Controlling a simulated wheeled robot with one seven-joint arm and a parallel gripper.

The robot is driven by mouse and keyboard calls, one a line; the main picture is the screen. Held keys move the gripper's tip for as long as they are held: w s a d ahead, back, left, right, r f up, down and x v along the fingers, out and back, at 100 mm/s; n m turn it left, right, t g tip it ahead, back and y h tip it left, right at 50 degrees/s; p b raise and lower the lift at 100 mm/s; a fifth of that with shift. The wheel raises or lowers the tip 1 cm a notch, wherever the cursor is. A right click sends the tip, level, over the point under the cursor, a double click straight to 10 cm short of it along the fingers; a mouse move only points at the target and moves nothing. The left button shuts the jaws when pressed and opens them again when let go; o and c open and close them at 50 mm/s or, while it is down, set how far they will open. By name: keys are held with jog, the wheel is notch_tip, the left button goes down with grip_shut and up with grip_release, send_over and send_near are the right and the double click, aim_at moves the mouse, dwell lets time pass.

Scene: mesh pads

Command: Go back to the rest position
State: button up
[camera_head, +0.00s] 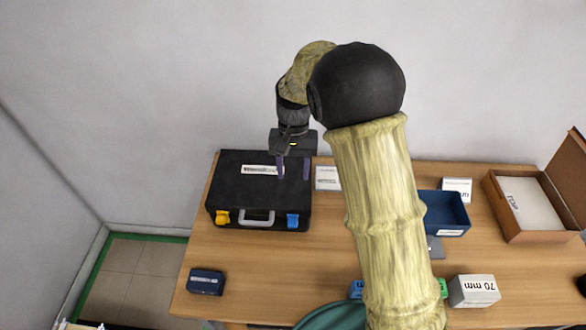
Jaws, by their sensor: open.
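My gripper (293,168) hangs at the end of my arm, pointing down, with its two purple fingers apart. It is in front of or above the right part of a black case (235,200). I cannot tell whether the fingers touch the case. The case is shut and has a grey handle, a yellow latch and a blue latch on its front side. Nothing shows between the fingers. My arm's thick pale link crosses the middle of the view and hides part of the table.
On the wooden table (270,290) are a small dark blue box (206,281), a blue bin (446,214), an open brown box (523,206) with a white block, and a grey box labelled 70 mm (474,290). White cards stand at the back.

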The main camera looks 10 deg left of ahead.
dwell(0.3)
jog(key=s+d+r+t, duration=0.1)
jog(key=s+d+t, duration=0.1)
jog(key=s+d, duration=0.5)
jog(key=s+d+r+t, duration=0.1)
jog(key=s+d+t, duration=0.2)
jog(key=s+d, duration=0.4)
jog(key=d, duration=0.7)
jog(key=shift+r+m, duration=0.2)
jog(key=shift+m, duration=0.1)
jog(key=shift+d, duration=0.1)
